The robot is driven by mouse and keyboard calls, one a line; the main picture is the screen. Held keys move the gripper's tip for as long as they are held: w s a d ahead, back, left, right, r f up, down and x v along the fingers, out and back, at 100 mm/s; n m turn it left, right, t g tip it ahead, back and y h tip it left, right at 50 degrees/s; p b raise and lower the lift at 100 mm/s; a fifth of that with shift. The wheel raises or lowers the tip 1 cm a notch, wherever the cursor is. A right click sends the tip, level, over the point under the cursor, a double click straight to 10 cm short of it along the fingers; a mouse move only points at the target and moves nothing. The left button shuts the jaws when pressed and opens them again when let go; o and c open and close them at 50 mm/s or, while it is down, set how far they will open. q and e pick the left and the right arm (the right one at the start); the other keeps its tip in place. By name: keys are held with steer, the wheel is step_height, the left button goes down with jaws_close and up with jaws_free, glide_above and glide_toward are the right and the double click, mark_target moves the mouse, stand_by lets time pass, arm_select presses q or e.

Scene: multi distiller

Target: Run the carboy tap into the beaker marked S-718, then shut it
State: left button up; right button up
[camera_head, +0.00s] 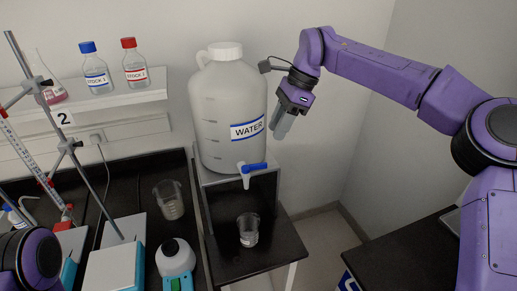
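The white carboy (228,105), labelled WATER, stands on a raised stand. Its tap (245,180) has a blue handle (255,168) that points sideways to the right. I see no stream below the spout. A small clear beaker (248,229) stands upright on the black surface below the tap; its label is too small to read. Another beaker (169,200) is on the bench to the left, its marking also unreadable. My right gripper (284,126) hangs fingers down, right of the carboy and above the tap, apart from both. Its finger gap is not clear. My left gripper is out of view.
A shelf (130,97) holds two stock bottles, one blue-capped (96,72) and one red-capped (135,65), and a flask (48,88). Clamp stands and devices fill the left bench. A white-and-teal device (175,258) sits left of the stand. The space right of the stand is open.

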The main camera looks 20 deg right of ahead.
steer(key=p, duration=0.2)
glide_above(264, 163)
steer(key=d, duration=0.1)
step_height(264, 163, down, 5)
steer(key=x, duration=0.4)
steer(key=shift+w+d+f+p, duration=0.15)
steer(key=shift+d+f+p, duration=0.1)
steer(key=shift+d+p, duration=0.1)
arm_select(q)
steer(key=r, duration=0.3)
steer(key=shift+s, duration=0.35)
arm_select(e)
steer(key=shift+s, duration=0.2)
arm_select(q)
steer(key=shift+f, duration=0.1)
arm_select(e)
jaws_close()
